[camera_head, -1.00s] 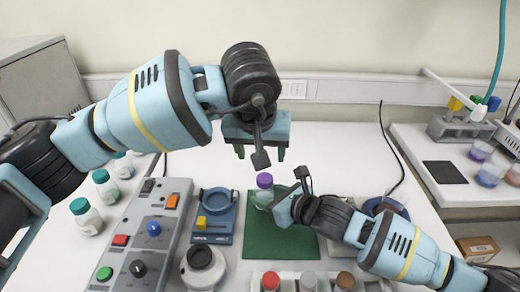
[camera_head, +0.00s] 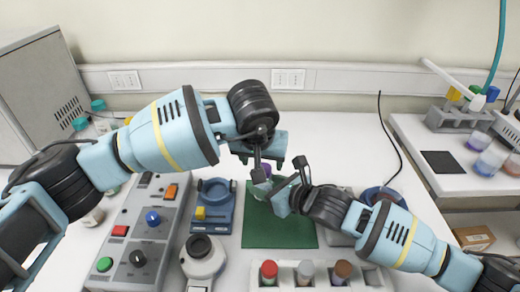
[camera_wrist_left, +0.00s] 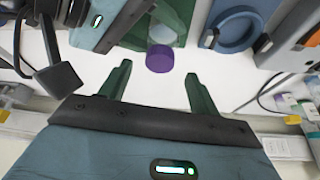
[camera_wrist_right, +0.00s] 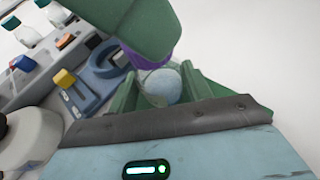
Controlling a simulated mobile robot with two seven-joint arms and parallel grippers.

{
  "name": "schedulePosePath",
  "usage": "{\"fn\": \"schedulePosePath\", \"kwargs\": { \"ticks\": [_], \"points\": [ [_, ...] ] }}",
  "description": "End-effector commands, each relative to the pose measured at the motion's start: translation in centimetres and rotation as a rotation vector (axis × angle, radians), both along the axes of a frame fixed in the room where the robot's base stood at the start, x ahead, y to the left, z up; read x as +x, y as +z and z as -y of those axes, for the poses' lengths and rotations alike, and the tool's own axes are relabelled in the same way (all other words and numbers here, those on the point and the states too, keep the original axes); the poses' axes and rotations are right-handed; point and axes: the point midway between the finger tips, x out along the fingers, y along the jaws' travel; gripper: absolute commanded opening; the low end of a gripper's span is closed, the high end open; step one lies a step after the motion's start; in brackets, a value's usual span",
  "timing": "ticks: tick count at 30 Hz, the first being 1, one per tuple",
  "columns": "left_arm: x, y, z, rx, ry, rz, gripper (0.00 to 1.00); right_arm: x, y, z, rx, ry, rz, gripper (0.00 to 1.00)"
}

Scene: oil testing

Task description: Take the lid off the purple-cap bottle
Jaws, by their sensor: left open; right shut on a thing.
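The purple cap (camera_head: 267,169) sits on the clear bottle (camera_head: 258,189) above the green mat (camera_head: 270,232). The cap also shows in the left wrist view (camera_wrist_left: 160,58), just beyond the open fingers of my left gripper (camera_wrist_left: 158,85). That gripper is above the cap, pointing down, with nothing between its fingers. My right gripper (camera_wrist_right: 163,88) is shut on the bottle body from the right side. In the right wrist view the cap (camera_wrist_right: 146,60) is partly covered by a green finger of my left gripper.
A grey control panel (camera_head: 140,240) with buttons and a blue ring stand (camera_head: 213,205) are left of the mat. A white round device (camera_head: 202,258) is in front. A rack (camera_head: 285,274) with several capped bottles stands at the front edge. The back table is clear.

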Motion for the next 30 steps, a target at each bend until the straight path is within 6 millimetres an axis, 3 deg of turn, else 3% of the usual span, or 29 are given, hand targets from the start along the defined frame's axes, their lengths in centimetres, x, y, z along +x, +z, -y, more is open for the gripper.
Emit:
{"fn": "schedulePosePath", "kwargs": {
  "ticks": [7, 19, 30],
  "points": [
    [0.9, -2.4, 0.2, -0.001, 0.0, -0.001, 0.62, 0.0, -0.1, 0.0, -0.001, 0.0, -0.001, 0.09],
    [1.1, -2.9, 0.3, 0.0, -0.001, 0.0, 0.62, 0.0, -0.1, 0.0, -0.001, 0.0, -0.001, 0.09],
    [1.1, -2.9, 0.2, 0.0, 0.0, 0.0, 0.14, 0.0, -0.1, 0.0, -0.001, 0.0, -0.002, 0.09]
  ]
}}
